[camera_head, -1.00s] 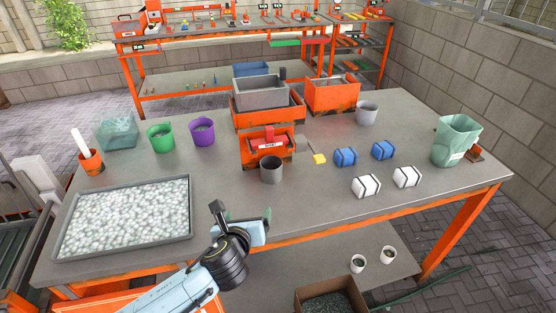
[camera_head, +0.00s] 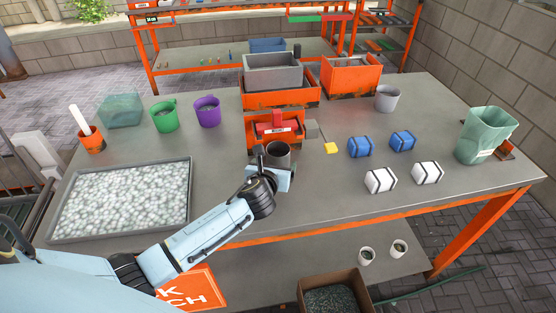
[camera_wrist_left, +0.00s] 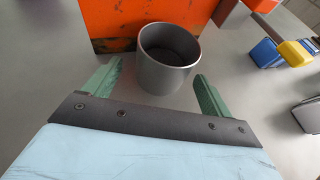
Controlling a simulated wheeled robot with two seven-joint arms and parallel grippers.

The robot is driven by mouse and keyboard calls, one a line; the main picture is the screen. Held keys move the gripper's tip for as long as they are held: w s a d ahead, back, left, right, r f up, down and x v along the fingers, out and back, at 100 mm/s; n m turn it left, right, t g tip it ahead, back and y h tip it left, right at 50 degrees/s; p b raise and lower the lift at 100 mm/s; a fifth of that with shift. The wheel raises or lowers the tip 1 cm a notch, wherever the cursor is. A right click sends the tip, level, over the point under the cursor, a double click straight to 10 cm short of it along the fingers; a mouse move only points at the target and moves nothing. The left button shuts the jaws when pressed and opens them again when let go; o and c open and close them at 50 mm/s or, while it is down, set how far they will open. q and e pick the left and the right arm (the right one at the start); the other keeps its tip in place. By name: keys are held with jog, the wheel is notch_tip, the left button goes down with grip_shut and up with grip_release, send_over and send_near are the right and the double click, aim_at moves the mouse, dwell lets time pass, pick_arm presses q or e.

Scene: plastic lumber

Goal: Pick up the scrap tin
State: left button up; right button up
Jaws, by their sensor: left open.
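The scrap tin looks to be the dark grey open-topped cup (camera_head: 278,154) in front of the orange machine on the bench. It stands upright and appears empty. My left gripper (camera_head: 272,172) is at its near side in the head view, and its lower part is hidden there by the gripper. In the left wrist view the tin (camera_wrist_left: 166,72) stands just beyond and between the two green fingertips of the left gripper (camera_wrist_left: 158,88). The fingers are open and I see no contact. My right gripper is not in view.
The orange machine (camera_head: 272,125) stands right behind the tin. A tray of pale pellets (camera_head: 68,232) lies to the left. A yellow block (camera_head: 331,148), blue bundles (camera_head: 361,147) and white bundles (camera_head: 381,180) lie to the right. A lighter grey cup (camera_head: 387,98) stands farther back.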

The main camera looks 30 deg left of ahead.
aim_at(276, 163)
pick_arm(q)
jog(key=x, duration=0.2)
jog(key=shift+w+d+f+b, duration=0.1)
jog(key=shift+w+f+b, duration=0.05)
jog(key=shift+w+b, duration=0.2)
jog(key=shift+w+f, duration=0.1)
jog(key=shift+w, duration=0.2)
jog(key=c, duration=1.1)
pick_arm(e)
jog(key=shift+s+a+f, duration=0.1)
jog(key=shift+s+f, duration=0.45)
